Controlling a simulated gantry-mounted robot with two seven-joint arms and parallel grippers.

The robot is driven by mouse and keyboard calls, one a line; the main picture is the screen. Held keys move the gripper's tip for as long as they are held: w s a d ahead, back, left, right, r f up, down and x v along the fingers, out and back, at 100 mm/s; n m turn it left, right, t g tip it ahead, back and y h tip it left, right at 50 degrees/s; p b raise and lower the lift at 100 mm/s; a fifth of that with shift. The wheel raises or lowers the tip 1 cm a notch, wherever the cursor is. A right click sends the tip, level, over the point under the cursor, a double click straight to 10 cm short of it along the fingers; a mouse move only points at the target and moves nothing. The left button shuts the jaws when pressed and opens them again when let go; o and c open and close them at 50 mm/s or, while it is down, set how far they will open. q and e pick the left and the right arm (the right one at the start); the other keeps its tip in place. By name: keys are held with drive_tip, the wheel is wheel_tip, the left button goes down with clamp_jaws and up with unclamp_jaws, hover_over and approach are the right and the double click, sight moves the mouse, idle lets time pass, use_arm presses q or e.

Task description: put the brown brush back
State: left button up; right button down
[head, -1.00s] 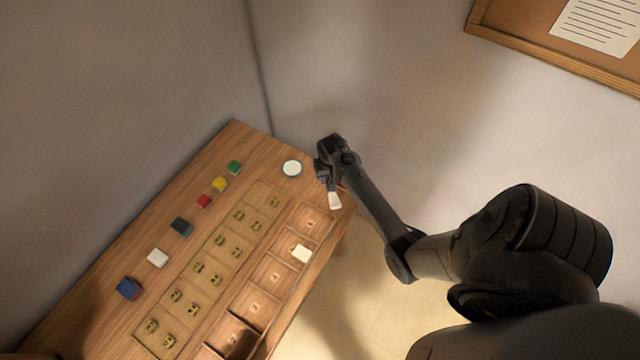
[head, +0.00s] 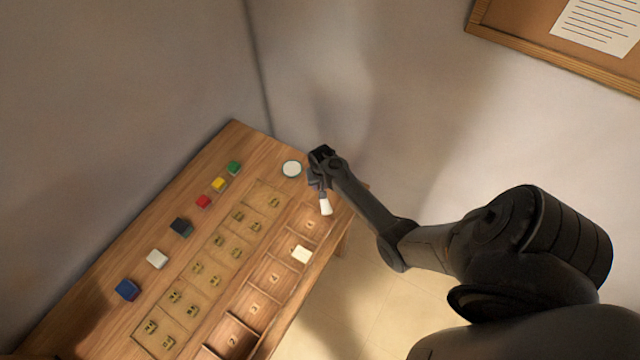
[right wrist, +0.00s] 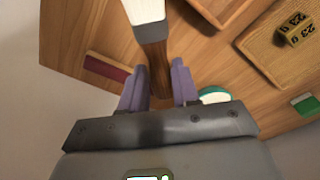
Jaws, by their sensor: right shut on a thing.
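The brown brush has a brown wooden handle (right wrist: 154,62), a grey collar and white bristles (head: 326,207). My right gripper (head: 319,187) is shut on its handle near the far right corner of the wooden table, and the bristles point toward the bottom of the head view. In the right wrist view the handle runs between the two purple-grey fingers of the gripper (right wrist: 158,78), bristles away from the palm. The brush appears held above the table, near the end of the tray row. My left gripper is not in view.
The wooden table (head: 215,160) holds a row of recessed trays (head: 272,273), one with a white block (head: 302,254). A round white-topped thing (head: 292,169) and several coloured blocks (head: 203,201) sit beyond. A dark red strip (right wrist: 107,67) lies on the wood.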

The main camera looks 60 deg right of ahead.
drive_tip(key=shift+f, duration=0.1)
drive_tip(key=shift+f, duration=0.35)
drive_tip(key=c, duration=0.8)
unclamp_jaws()
drive_tip(key=shift+r, duration=0.15)
